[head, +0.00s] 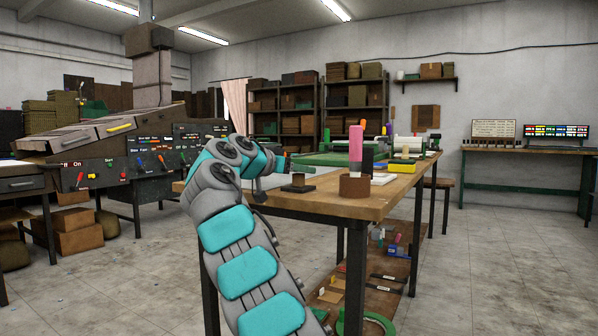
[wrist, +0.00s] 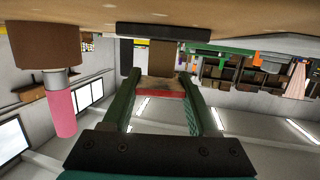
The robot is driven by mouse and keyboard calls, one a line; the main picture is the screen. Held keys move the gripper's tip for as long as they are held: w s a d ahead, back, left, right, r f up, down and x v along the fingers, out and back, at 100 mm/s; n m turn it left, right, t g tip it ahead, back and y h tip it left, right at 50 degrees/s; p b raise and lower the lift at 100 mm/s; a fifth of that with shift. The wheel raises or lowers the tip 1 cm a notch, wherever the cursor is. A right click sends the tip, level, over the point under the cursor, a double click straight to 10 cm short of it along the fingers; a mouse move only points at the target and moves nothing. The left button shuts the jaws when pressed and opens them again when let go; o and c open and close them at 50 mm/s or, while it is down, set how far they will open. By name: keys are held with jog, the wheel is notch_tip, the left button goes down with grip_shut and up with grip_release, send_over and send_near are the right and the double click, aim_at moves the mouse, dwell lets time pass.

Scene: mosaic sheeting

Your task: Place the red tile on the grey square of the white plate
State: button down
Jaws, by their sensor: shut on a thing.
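My gripper (wrist: 162,98) is shut on the red tile (wrist: 160,95), which shows in the wrist view as a block with a red edge and a brownish face between the green fingers. In the head view my gripper (head: 280,164) is over the near left part of the wooden table, and the tile cannot be made out there. No grey square can be made out.
A brown round holder (head: 355,187) with a pink-handled tool (head: 355,142) stands at the table's near edge. A green tray (head: 325,158) and a yellow block (head: 402,165) are farther back.

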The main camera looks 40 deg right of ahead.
notch_tip(320, 180, up, 3)
jog(key=shift+a+f+p, duration=0.1)
jog(key=shift+p, duration=0.8)
jog(key=shift+s+b, duration=0.2)
jog(key=shift+b, duration=0.2)
jog(key=s+a+r+b, duration=0.1)
jog(key=s+a+b, duration=0.3)
jog(key=s+a, duration=0.4)
jog(key=shift+s+a+r+b, duration=0.15)
jog(key=shift+s+r+b, duration=0.15)
jog(key=shift+s, duration=2.3)
